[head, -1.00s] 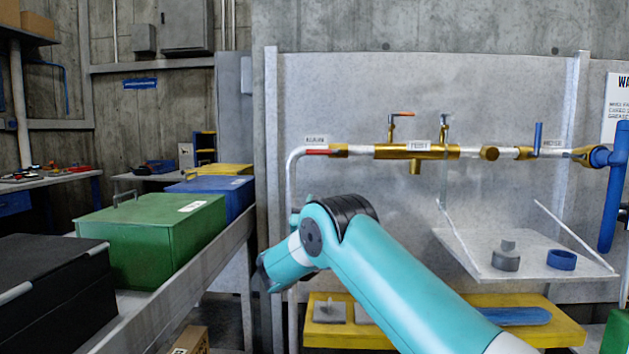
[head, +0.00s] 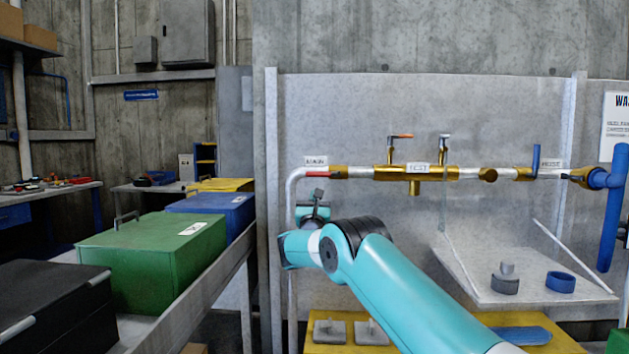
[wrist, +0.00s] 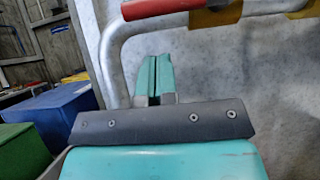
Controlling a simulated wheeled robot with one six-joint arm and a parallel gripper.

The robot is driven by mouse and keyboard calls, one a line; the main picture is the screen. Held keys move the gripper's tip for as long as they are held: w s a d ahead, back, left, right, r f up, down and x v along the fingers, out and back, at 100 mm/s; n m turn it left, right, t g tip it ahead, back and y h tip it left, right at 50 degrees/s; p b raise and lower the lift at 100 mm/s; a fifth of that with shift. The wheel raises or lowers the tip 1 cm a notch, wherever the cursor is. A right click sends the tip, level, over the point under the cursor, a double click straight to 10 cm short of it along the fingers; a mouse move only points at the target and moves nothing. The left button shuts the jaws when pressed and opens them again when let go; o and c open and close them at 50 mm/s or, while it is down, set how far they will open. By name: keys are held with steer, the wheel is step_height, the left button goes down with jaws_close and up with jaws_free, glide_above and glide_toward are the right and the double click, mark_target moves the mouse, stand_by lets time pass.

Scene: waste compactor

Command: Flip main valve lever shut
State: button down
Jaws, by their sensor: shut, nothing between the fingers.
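The main valve lever (head: 318,174) is a short red handle under the MAIN label (head: 316,160). It lies roughly level, along the pipe, just right of the pipe's bend. The red lever (wrist: 165,7) also shows at the top of the wrist view, partly cut off. My gripper (head: 318,192) points up, just below the lever and apart from it in the head view.
Brass valves with a TEST label (head: 418,168) and a blue hose lever (head: 536,155) sit further right on the pipe. A grey shelf (head: 470,285) juts out below. Green (head: 150,255) and blue (head: 215,208) bins stand on the left. The grey panel lies close behind the pipe.

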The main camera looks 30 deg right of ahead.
mark_target(322, 173)
steer(key=r, duration=0.3)
steer(key=shift+w+r, duration=0.2)
steer(key=shift+r, duration=0.05)
